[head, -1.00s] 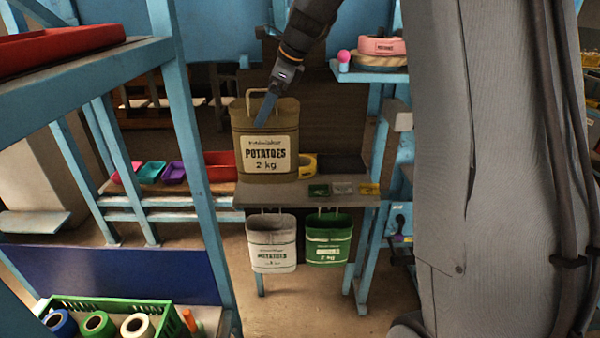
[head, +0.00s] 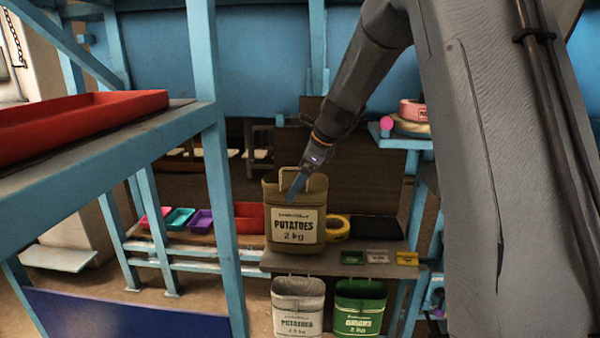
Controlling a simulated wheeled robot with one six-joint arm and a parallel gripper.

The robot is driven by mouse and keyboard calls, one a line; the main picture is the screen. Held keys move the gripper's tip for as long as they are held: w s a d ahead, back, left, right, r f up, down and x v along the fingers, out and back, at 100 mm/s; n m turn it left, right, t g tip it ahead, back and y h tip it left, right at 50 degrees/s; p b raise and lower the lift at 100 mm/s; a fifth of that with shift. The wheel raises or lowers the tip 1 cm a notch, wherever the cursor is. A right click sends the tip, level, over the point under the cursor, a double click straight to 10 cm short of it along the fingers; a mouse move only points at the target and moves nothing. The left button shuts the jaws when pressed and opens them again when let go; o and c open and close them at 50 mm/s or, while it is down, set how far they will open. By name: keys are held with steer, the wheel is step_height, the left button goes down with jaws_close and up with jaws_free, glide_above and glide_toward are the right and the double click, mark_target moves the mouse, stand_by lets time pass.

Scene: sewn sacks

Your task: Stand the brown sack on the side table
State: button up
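The brown sack (head: 297,238), labelled POTATOES 2 kg, is upright at the left part of the side table (head: 330,266), over its top near the front edge. Whether its base touches the tabletop or is just above it, I cannot tell. A light loop handle stands up at its rim. My gripper (head: 291,194) comes down from the upper right to the sack's rim and appears shut on it. One finger shows against the upper sack; the other is hidden.
A yellow tape roll (head: 338,228) and several small cards (head: 378,257) lie right of the sack. A white sack (head: 298,308) and a green sack (head: 359,308) hang below the table front. A blue post (head: 222,200) stands at left, near a red tray (head: 80,125).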

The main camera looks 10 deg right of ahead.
steer(key=shift+d+f+p, duration=0.15)
steer(key=shift+f+p, duration=0.15)
steer(key=shift+f, duration=1.35)
steer(key=o, duration=1.7)
steer(key=shift+f, duration=0.25)
steer(key=shift+o, duration=0.2)
steer(key=b+v, duration=0.2)
steer(key=v, duration=1)
steer(key=shift+r, duration=0.1)
